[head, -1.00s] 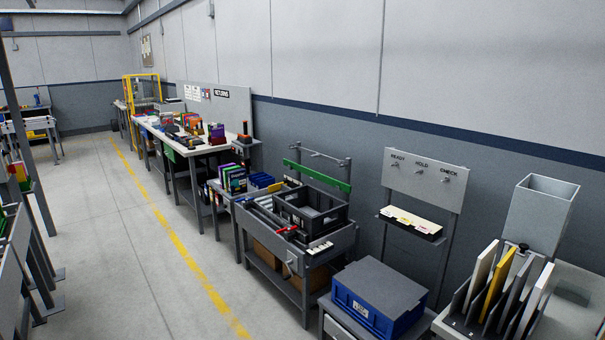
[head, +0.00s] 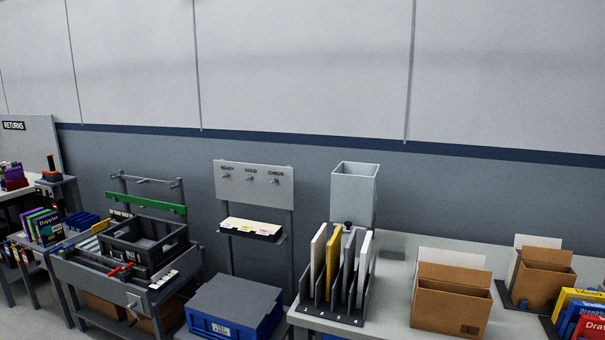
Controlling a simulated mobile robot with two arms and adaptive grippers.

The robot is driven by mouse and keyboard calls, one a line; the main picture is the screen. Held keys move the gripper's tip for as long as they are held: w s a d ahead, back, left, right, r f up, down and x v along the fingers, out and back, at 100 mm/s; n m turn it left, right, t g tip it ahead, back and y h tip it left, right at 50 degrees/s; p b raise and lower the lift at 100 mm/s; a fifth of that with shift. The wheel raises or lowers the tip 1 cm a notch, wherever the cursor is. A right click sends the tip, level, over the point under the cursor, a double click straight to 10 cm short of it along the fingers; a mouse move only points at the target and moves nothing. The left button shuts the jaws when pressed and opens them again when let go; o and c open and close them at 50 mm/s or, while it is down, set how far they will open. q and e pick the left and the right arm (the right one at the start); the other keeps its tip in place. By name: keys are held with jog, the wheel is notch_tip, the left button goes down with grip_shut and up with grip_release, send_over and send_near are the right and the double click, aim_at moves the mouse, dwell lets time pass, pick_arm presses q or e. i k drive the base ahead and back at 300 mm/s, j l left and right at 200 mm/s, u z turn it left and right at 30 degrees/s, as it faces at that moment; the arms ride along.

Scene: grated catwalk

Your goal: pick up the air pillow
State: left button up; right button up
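I cannot make out an air pillow in the head view. A tall grey open-topped bin (head: 354,195) stands at the back of the bench on the right, and its inside is mostly hidden. A cardboard box (head: 451,297) stands on the same bench with a pale sheet behind it, and a second cardboard box (head: 544,277) stands farther right. Neither of my grippers is in view.
A numbered rack (head: 331,311) of upright panels sits at the bench's left end. Left of it are a blue crate with a grey lid (head: 234,305), a cart with a black crate (head: 145,243) and a READY/HOLD/CHECK board (head: 254,186). Books (head: 583,312) lie far right.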

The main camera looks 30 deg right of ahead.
aim_at(386, 251)
jog(key=z, duration=1.6)
jog(key=u, duration=0.4)
jog(key=i+l+u, duration=0.15)
jog(key=u, duration=0.15)
jog(key=i+l+u, duration=0.15)
jog(key=l+u, duration=0.2)
jog(key=i+l+u, duration=0.1)
jog(key=l+u, duration=0.2)
jog(key=l, duration=0.1)
